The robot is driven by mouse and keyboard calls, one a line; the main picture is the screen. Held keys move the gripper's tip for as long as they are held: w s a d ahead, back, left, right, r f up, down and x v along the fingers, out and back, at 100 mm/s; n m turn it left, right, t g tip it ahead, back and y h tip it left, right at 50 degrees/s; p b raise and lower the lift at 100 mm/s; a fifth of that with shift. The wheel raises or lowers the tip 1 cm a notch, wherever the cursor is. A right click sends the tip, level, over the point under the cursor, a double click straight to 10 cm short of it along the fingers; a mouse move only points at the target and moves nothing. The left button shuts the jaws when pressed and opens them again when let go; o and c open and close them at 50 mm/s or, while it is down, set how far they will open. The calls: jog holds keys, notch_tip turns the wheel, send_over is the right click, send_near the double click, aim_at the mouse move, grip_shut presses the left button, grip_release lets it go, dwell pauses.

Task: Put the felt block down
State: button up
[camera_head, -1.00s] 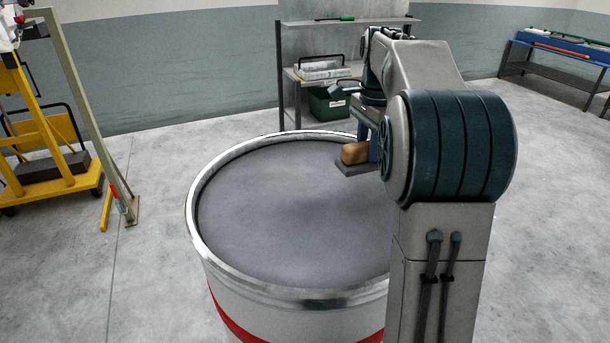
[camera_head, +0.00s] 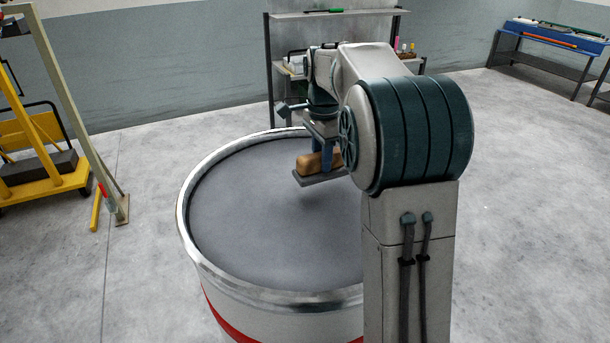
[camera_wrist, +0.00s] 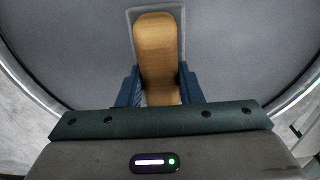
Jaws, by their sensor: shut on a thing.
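The felt block shows as a tan wooden-looking handle (camera_head: 308,163) on a flat grey pad (camera_head: 319,178). In the wrist view the tan handle (camera_wrist: 157,55) runs up the middle, with the grey pad's edge (camera_wrist: 130,18) showing around it. My gripper (camera_head: 327,158) has its blue fingers on both sides of the handle and is shut on it; the fingers also show in the wrist view (camera_wrist: 158,92). The block is over the round grey top (camera_head: 250,230) of a big metal-rimmed drum. I cannot tell for sure whether the pad touches that top; it appears slightly above it.
The drum's raised metal rim (camera_head: 190,235) rings the grey top, which is otherwise bare. A shelf rack (camera_head: 340,14) stands behind. A yellow wheeled frame (camera_head: 45,185) is at left, and a blue bench (camera_head: 555,36) at far right. Open floor lies between.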

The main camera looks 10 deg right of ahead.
aim_at(305, 177)
jog(key=a, duration=0.1)
jog(key=a+f, duration=0.1)
jog(key=w+a+f, duration=0.1)
jog(key=shift+a+f+p, duration=0.1)
jog(key=shift+a+p, duration=0.2)
jog(key=shift+a, duration=0.05)
jog(key=shift+a+f, duration=0.1)
jog(key=shift+f, duration=0.1)
jog(key=shift+f+p, duration=0.65)
jog(key=shift+f, duration=1.05)
jog(key=o, duration=0.9)
jog(key=shift+f+b, duration=0.25)
jog(key=shift+b, duration=0.1)
